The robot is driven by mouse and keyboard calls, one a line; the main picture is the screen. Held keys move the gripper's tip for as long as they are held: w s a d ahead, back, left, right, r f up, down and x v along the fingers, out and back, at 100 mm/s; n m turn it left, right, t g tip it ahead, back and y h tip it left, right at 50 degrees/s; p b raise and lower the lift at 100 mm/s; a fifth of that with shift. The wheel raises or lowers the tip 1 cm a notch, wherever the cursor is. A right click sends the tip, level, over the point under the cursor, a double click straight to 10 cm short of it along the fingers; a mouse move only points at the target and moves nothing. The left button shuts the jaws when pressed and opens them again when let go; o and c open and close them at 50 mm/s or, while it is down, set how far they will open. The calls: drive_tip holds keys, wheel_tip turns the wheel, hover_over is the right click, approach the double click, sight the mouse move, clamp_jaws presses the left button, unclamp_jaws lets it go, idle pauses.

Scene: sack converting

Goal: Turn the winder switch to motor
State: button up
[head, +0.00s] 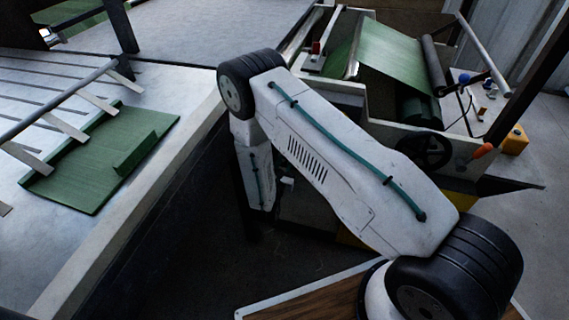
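The winder (466,148) stands at the upper right, with a green sheet (398,55) running over its rollers and a black handwheel (424,149) on its near side. I cannot tell which part is the winder switch; a small red part (316,47) and a blue knob (464,78) also show on the machine. My arm crosses the middle of the view, and its forearm hangs down behind the upper link. My gripper cannot be made out.
A pale slatted table (190,140) on the left carries a green sack piece (95,165) and a bar with flat fingers (60,100). A yellow box (515,140) sits right of the winder.

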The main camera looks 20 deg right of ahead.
drive_tip(key=m, duration=0.4)
drive_tip(key=shift+m, duration=2.2)
drive_tip(key=o, duration=0.6)
drive_tip(key=shift+s, duration=0.1)
